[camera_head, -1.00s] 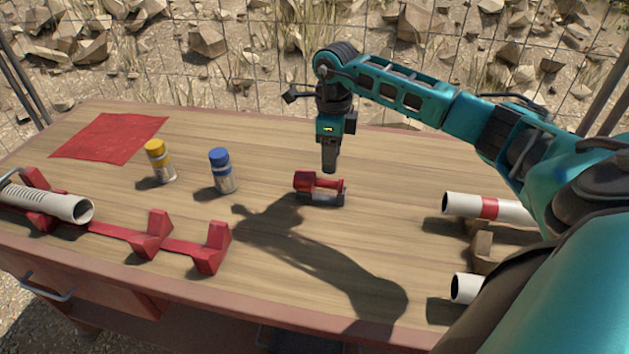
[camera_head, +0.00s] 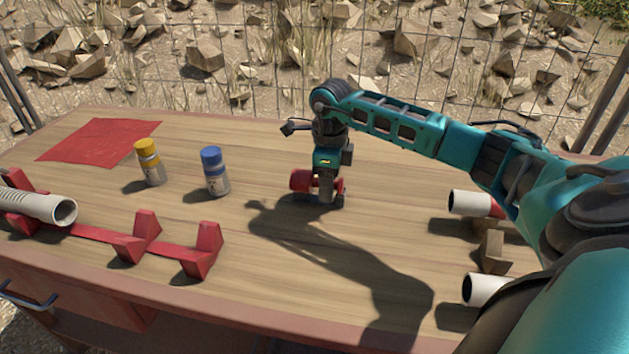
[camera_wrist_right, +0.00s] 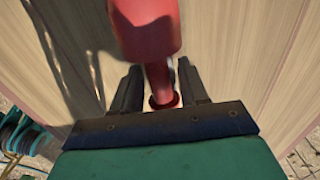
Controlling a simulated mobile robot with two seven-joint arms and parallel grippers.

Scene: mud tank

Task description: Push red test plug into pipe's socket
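The red test plug (camera_head: 302,181) lies on its side on the table, with a fat red head and a narrower shaft. My right gripper (camera_head: 326,196) points straight down over it, fingers low around its middle. In the right wrist view the plug's head (camera_wrist_right: 146,28) lies ahead of the fingers. Its narrow red shaft runs between the two dark fingers (camera_wrist_right: 158,82), which stand apart with a small gap visible beside the shaft. The white ribbed pipe (camera_head: 35,204) rests in a red cradle at the left, its open socket end (camera_head: 65,212) facing right. My left gripper is not in view.
Yellow-capped (camera_head: 148,163) and blue-capped (camera_head: 214,172) bottles stand between pipe and plug. Empty red cradle supports (camera_head: 203,250) are at the front left. White pipe pieces (camera_head: 470,203) lie at the right. A red cloth (camera_head: 98,142) lies at the back left.

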